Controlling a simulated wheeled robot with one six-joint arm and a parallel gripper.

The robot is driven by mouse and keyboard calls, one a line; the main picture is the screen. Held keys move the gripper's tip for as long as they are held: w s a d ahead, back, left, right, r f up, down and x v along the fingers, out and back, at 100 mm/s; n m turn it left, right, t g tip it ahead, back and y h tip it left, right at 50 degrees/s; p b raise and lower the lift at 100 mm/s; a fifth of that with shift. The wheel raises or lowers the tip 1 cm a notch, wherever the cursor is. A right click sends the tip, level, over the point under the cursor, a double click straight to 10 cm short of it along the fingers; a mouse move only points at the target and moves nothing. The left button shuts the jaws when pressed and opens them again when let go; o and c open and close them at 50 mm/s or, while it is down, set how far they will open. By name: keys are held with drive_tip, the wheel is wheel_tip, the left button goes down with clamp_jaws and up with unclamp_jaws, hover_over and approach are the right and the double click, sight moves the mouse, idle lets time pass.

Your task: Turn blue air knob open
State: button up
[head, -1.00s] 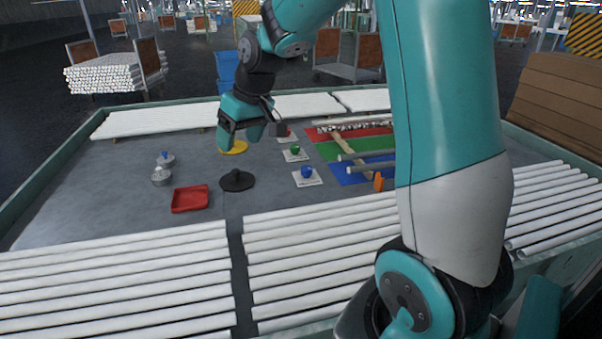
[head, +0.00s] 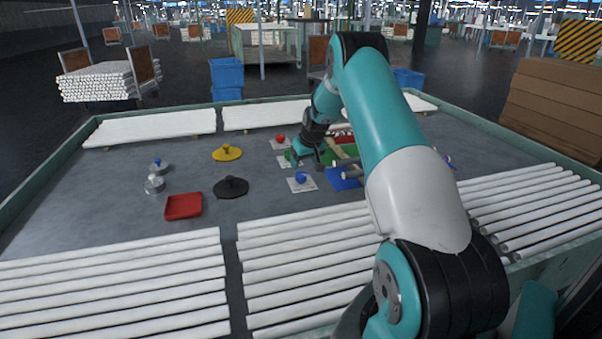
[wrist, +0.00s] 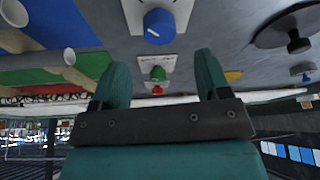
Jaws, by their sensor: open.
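The blue knob (head: 300,178) stands on a white plate on the grey table, nearest of three knobs in the head view. In the wrist view the blue knob (wrist: 159,26) has a white mark on its face and sits beyond the gap between the fingers, touching neither. My gripper (wrist: 160,80) is open and empty. In the head view my gripper (head: 304,158) is low over the table, just behind the blue knob. The green knob (wrist: 158,74) shows between the fingers in the wrist view and is largely hidden by my gripper in the head view.
A red knob (head: 280,139) stands behind. Blue, green and red mats with rods lie right of the knobs, partly hidden by my arm. A black lidded disc (head: 231,187), a yellow disc (head: 227,154) and a red tray (head: 184,206) stand left. White tubes line the front.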

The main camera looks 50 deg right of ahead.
sight(301, 174)
drive_tip(key=x, duration=0.6)
drive_tip(key=shift+w+f, duration=0.2)
drive_tip(key=shift+f, duration=0.15)
drive_tip(key=c, duration=0.9)
